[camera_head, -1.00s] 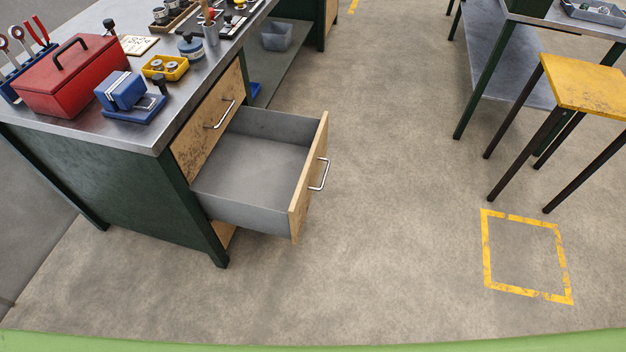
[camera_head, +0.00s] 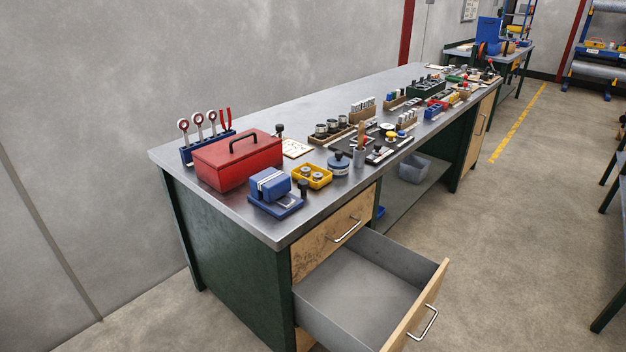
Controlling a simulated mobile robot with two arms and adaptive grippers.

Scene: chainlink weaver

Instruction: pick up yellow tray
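The small yellow tray (camera_head: 312,177) sits on the metal top of the workbench (camera_head: 226,207), near its front edge. It holds a few small round metal parts. It stands between a blue device (camera_head: 271,187) on its left and a round blue tin (camera_head: 338,163) on its right. A small dark knobbed item (camera_head: 303,189) stands just in front of it. Neither of my grippers shows in the head view.
A red toolbox (camera_head: 237,160) stands behind and left of the tray. The lower drawer (camera_head: 362,287) is pulled out from the bench front and is empty. Several parts and holders crowd the bench farther back. The floor (camera_head: 500,230) right of the drawer is clear.

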